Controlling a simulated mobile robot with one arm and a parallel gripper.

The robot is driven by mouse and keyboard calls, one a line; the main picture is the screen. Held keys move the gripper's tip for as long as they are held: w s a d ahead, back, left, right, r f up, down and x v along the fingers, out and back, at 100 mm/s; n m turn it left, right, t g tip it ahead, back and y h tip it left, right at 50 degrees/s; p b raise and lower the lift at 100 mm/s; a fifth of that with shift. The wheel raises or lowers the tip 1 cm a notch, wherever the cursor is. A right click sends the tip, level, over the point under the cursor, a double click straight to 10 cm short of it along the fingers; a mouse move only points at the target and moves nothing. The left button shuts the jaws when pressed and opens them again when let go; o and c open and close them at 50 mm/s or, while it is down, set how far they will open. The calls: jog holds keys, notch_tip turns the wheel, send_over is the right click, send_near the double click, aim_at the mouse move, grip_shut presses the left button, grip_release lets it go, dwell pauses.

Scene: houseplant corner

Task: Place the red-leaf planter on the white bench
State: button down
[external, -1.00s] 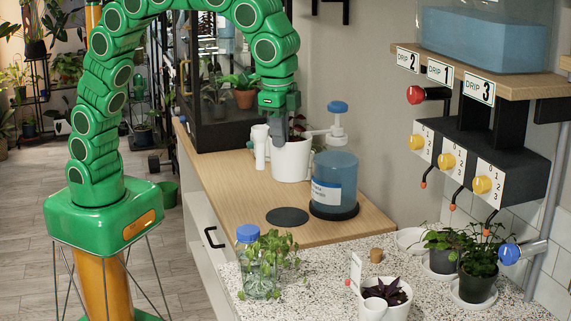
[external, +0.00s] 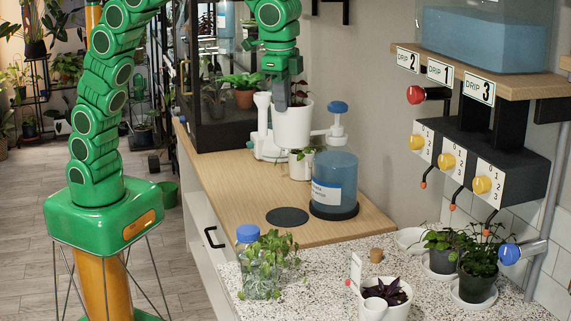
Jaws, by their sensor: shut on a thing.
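My gripper (external: 287,104) is shut on the rim of a white planter (external: 292,128) and holds it upright above the wood-topped counter. Only a bit of brownish leaf shows at its top, so its plant is mostly hidden. Another white planter (external: 398,312) with dark red-purple leaves (external: 390,290) stands at the front of the speckled pale counter (external: 325,290). I cannot tell for sure which surface is the white bench.
A small white pot (external: 300,168) with green leaves and a blue pump bottle (external: 334,180) stand on the wood top (external: 240,190). A jar of cuttings (external: 260,275) and potted plants (external: 478,280) stand on the speckled counter. The drip station (external: 485,160) overhangs at right.

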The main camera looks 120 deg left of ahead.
jog(key=s+a, duration=2.1)
jog(key=a, duration=0.5)
notch_tip(320, 180, down, 33)
jog(key=shift+d, duration=0.3)
jog(key=shift+f, duration=0.4)
jog(key=c, duration=1.7)
grip_release()
jog(key=o, duration=0.5)
jog(key=shift+r, duration=0.1)
